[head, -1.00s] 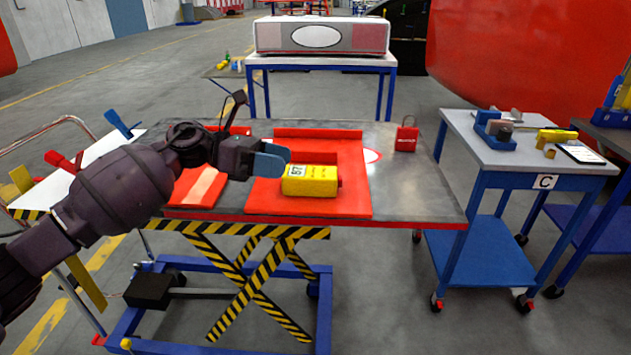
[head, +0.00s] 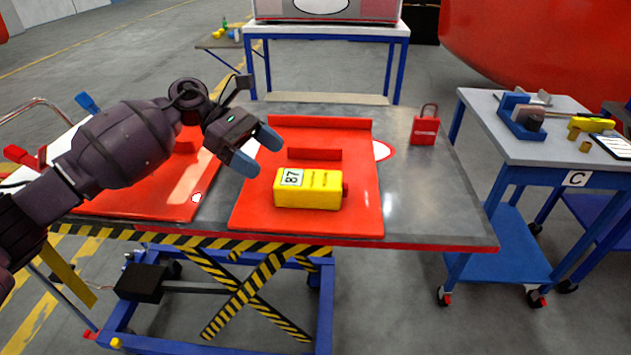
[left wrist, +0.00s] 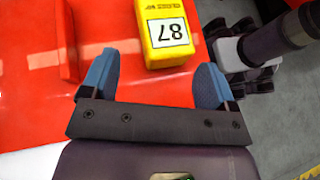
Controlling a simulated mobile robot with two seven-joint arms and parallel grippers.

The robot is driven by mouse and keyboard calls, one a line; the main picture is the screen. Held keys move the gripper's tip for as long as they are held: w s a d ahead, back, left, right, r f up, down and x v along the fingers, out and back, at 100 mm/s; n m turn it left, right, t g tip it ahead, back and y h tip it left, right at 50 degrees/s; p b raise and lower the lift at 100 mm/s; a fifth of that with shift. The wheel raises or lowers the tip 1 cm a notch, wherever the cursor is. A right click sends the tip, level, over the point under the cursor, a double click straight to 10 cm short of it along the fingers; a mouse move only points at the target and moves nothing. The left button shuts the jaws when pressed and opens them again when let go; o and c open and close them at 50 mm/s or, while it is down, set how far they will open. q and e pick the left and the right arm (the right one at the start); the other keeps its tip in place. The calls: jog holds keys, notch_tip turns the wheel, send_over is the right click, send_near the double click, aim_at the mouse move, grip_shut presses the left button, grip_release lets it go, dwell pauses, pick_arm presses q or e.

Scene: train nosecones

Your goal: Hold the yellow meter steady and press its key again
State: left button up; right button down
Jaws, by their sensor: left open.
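The yellow meter (head: 320,190) lies on a red tray (head: 250,218) on the metal table, its white "87" label at the left end and a small dark red part at its right end. Its key cannot be made out. My left gripper (head: 257,150) is open and empty, just up and left of the label end. In the left wrist view the meter (left wrist: 160,12) is ahead of the open left gripper (left wrist: 158,78), with its label towards it, and no finger closes on it.
A low red wall (head: 314,154) stands on the tray behind the meter. A red padlock (head: 425,127) stands at the table's back right. A second red tray (head: 150,190) lies left under my left arm. Cart C (head: 520,150) is to the right. Bare metal lies right of the tray.

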aim_at(303, 184)
pick_arm(q)
jog(key=shift+s+d, duration=0.2)
jog(key=shift+d, duration=0.15)
jog(key=x, duration=0.8)
jog(key=shift+w+a+f, duration=0.1)
jog(key=shift+a+f, duration=0.05)
jog(key=shift+f, duration=0.05)
jog(key=shift+d+f, duration=0.1)
jog(key=shift+d, duration=0.35)
jog(key=shift+c, duration=1.8)
jog(key=shift+c, duration=0.3)
